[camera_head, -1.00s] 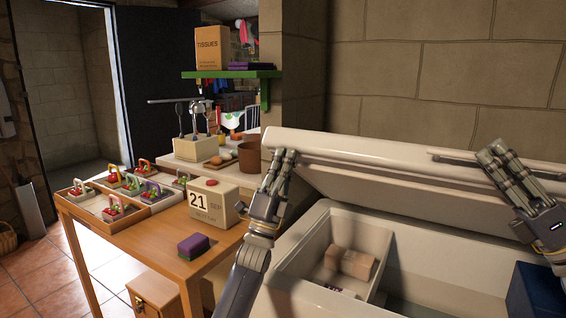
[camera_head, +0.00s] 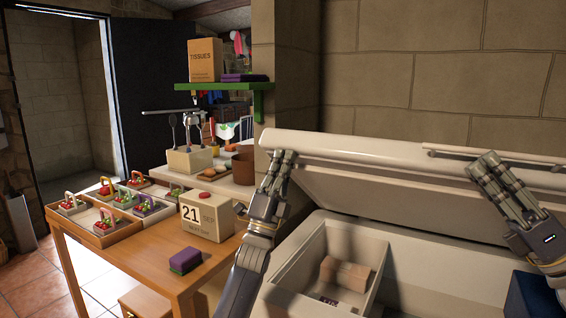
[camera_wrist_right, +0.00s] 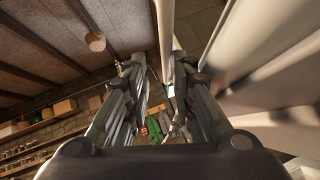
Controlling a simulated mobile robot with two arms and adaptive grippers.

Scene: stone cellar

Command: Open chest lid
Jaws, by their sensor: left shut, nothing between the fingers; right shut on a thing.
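The white chest (camera_head: 308,262) stands at the right with its lid (camera_head: 400,188) raised and tilted, its inside showing below. A thin handle bar (camera_head: 540,162) runs along the lid's front edge at the right. My right gripper (camera_head: 484,166) is shut on this handle bar; a pale bar also runs up between its fingers in the right wrist view (camera_wrist_right: 164,35). My left gripper (camera_head: 281,158) is shut and empty at the lid's left edge; whether it touches the lid is hard to tell. Inside the chest are a light-brown block (camera_head: 345,272) and a dark blue box (camera_head: 538,296).
A wooden table (camera_head: 150,250) at the left holds a calendar block (camera_head: 207,217), a purple-and-green sponge (camera_head: 185,260) and several small baskets. A green shelf (camera_head: 225,87) hangs behind. A stone wall (camera_head: 430,60) stands behind the lid.

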